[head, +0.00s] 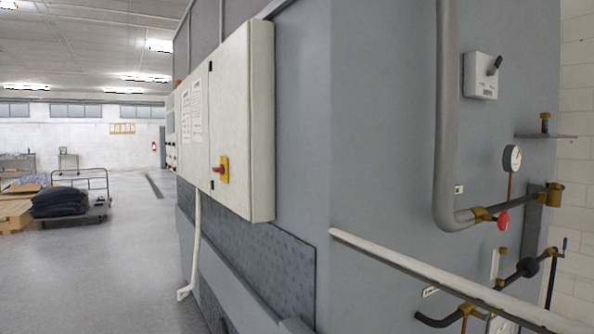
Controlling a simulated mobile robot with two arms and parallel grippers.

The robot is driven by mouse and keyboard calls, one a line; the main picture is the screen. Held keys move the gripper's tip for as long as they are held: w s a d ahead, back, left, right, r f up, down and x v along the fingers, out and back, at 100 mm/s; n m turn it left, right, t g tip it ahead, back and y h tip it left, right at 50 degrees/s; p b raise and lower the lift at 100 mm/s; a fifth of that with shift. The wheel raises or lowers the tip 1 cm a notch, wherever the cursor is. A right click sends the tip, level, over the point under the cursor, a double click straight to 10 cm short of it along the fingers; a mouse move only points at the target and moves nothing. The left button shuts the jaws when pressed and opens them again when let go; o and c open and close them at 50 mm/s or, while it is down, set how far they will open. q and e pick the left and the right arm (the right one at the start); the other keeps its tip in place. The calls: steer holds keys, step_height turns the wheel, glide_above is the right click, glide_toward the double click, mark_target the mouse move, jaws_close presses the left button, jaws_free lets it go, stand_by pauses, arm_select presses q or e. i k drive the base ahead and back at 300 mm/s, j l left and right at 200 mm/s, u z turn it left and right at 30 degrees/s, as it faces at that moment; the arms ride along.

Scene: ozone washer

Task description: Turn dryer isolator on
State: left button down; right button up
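A red rotary handle on a yellow plate (221,169) is mounted on the side of a cream electrical cabinet (245,120), which is fixed to a large grey machine. A small white switch box with a dark knob (481,76) is mounted on the grey wall panel at the upper right; its knob is tilted up to the right. I cannot tell from any label which of these is the dryer isolator. Neither of my grippers is in view.
A thick grey pipe (446,120) runs down the panel beside the white box. A pale rail (440,280) crosses the lower right. A gauge (512,158) and valves (503,220) stand at right. Open floor (110,270) lies left, with a loaded cart (70,203) beyond.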

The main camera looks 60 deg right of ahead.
mark_target(221, 170)
steer(key=z, duration=1.55)
steer(key=i+j+u, duration=0.1)
steer(key=i+j, duration=0.45)
